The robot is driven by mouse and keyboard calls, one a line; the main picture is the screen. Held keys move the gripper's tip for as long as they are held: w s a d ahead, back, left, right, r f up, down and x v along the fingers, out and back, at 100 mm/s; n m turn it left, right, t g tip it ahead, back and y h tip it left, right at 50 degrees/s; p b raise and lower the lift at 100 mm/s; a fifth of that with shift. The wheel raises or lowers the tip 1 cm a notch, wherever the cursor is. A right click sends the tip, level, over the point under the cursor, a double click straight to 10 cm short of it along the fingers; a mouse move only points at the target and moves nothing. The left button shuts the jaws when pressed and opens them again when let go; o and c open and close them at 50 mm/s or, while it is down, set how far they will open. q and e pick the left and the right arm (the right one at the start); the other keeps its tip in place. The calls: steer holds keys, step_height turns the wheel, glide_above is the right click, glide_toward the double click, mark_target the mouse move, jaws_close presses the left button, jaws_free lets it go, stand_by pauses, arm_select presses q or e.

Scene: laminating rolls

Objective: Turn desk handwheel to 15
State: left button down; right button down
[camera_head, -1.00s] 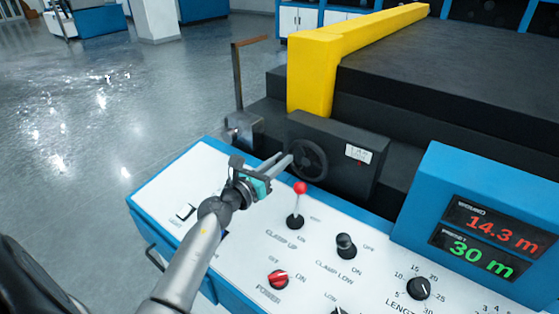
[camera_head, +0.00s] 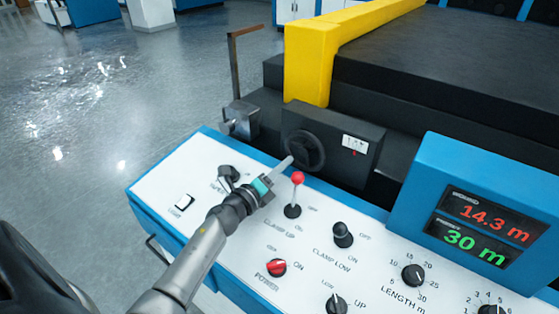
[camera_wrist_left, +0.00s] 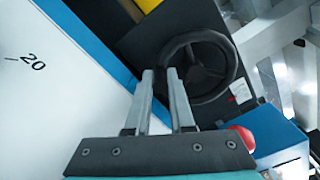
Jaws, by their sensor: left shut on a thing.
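The handwheel (camera_head: 303,150) is a black spoked wheel on the front of a dark box behind the blue-edged white desk. My left gripper (camera_head: 288,162) reaches over the desk to the wheel's lower left rim. In the left wrist view the two grey fingers (camera_wrist_left: 160,72) meet the near rim of the handwheel (camera_wrist_left: 197,72), shut on it. A small white counter plate (camera_head: 355,145) with a red mark sits right of the wheel; its digits are too blurred to read. My right gripper is not in view.
A red-knobbed lever (camera_head: 298,179) stands close to the left gripper. A black clamp knob (camera_head: 343,235) and a red power knob (camera_head: 277,267) are on the desk. A blue display housing (camera_head: 480,205) reads 14.3 m and 30 m. A yellow beam (camera_head: 309,75) rises behind the wheel.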

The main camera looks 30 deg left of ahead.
mark_target(301, 169)
arm_select(q)
steer(key=n, duration=0.1)
steer(key=d+n, duration=0.1)
steer(key=f+n, duration=0.1)
steer(key=shift+s+d+n+p, duration=0.1)
steer(key=shift+d+n+p, duration=0.15)
steer(key=shift+n+p, duration=0.15)
steer(key=shift+d+f+n+p, duration=0.15)
steer(key=shift+d+n+p, duration=0.3)
steer(key=shift+n, duration=0.75)
steer(key=shift+d+f+n+p, duration=0.15)
steer(key=shift+d+n, duration=0.45)
steer(key=shift+n, duration=0.6)
steer(key=c, duration=0.8)
jaws_free()
steer(key=shift+r, duration=0.1)
